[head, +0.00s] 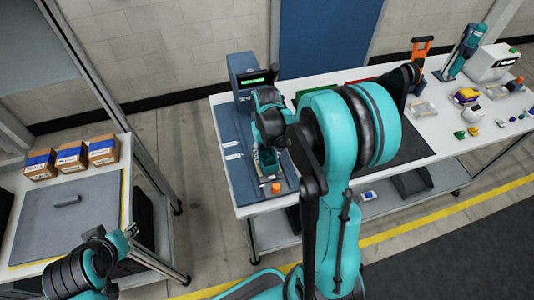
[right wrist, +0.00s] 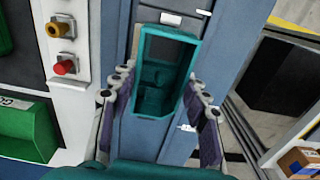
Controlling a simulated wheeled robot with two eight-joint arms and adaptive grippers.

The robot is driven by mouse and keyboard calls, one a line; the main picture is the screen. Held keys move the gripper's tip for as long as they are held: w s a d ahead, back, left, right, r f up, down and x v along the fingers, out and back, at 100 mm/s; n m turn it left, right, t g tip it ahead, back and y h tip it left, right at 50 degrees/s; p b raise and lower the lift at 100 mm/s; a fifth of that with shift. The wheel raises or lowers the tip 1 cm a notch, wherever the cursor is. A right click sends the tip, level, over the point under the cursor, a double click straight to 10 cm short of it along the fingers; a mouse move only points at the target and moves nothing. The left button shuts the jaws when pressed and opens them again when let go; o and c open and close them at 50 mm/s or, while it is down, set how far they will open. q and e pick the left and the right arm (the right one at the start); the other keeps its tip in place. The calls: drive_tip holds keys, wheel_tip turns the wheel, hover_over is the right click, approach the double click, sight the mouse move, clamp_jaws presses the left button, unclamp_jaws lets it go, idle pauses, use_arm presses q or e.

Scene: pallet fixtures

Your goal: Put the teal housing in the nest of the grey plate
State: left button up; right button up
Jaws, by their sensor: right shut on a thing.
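The teal housing (right wrist: 143,103) is an open rectangular frame with a hollow inside, seen between the fingers of my right gripper (right wrist: 162,108) in the right wrist view. The gripper is shut on its sides. In the head view my right gripper (head: 268,150) is over the blue mat at the left end of the white table, and the arm hides much of it. A narrow grey piece with an orange knob (head: 276,187) lies below it; I cannot tell whether this is the grey plate, and no nest shows clearly. My left gripper (head: 130,232) is at lower left, its opening unclear.
A blue-grey machine with a green display (head: 258,80) stands behind the mat (head: 230,150). Several cartons (head: 72,156) stand on the left bench (head: 60,215). Bins and small parts lie farther right on the white table. A floor gap separates bench and table.

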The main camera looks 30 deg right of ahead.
drive_tip(key=shift+f+b, duration=1.25)
drive_tip(key=shift+b, duration=0.05)
idle(1.5)
drive_tip(key=o, duration=1.3)
wheel_tip(320, 180, up, 12)
drive_tip(key=shift+r, duration=0.1)
drive_tip(key=shift+a, duration=0.1)
